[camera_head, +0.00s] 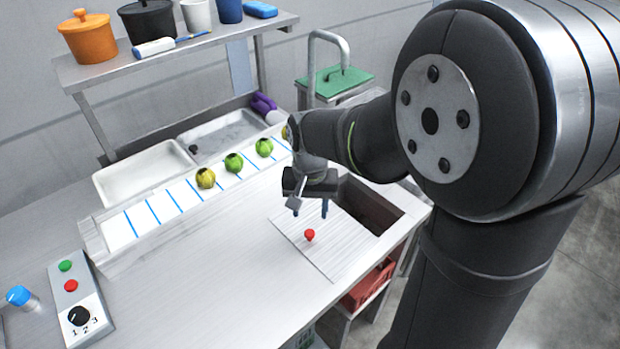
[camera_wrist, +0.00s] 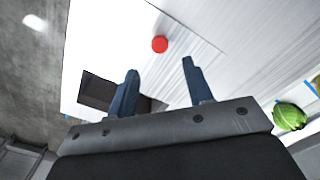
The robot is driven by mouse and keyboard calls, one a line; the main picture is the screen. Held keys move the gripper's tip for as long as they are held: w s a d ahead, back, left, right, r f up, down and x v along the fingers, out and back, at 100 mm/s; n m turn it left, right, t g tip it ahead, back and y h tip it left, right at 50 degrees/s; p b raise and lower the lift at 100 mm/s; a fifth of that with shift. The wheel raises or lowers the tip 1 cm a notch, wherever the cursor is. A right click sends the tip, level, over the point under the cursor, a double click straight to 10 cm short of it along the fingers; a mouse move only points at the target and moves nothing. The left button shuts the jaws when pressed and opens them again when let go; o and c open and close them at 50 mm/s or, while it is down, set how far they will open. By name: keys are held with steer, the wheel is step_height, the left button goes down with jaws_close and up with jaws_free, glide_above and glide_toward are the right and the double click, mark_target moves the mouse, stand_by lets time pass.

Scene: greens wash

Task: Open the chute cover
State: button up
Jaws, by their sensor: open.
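The chute cover (camera_head: 335,257) is a pale ribbed panel with a red knob (camera_head: 309,235) standing on it. It lies flat at the right end of the counter. A dark rectangular opening (camera_head: 372,207) shows beside its right edge; whether the cover hides part of it I cannot tell. My gripper (camera_head: 310,213) is open and empty, fingers pointing down, just above and behind the knob. In the wrist view the knob (camera_wrist: 159,44) shows just beyond the gap between the two blue fingertips (camera_wrist: 160,68), apart from both.
A white tray strip (camera_head: 150,215) with blue dividers holds several green and yellowish heads (camera_head: 233,162). Two basins (camera_head: 145,178) lie behind it. A button box (camera_head: 78,300) stands front left. A shelf (camera_head: 180,52) with pots spans the back. The counter's middle is clear.

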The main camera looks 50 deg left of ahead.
step_height(320, 180, up, 10)
glide_above(311, 231)
steer(key=shift+s+f, duration=0.1)
steer(key=shift+s, duration=0.05)
steer(key=shift+f, duration=0.1)
stand_by(0.5)
step_height(311, 231, down, 17)
steer(key=shift+f, duration=0.15)
steer(key=shift+w, duration=0.2)
stand_by(0.5)
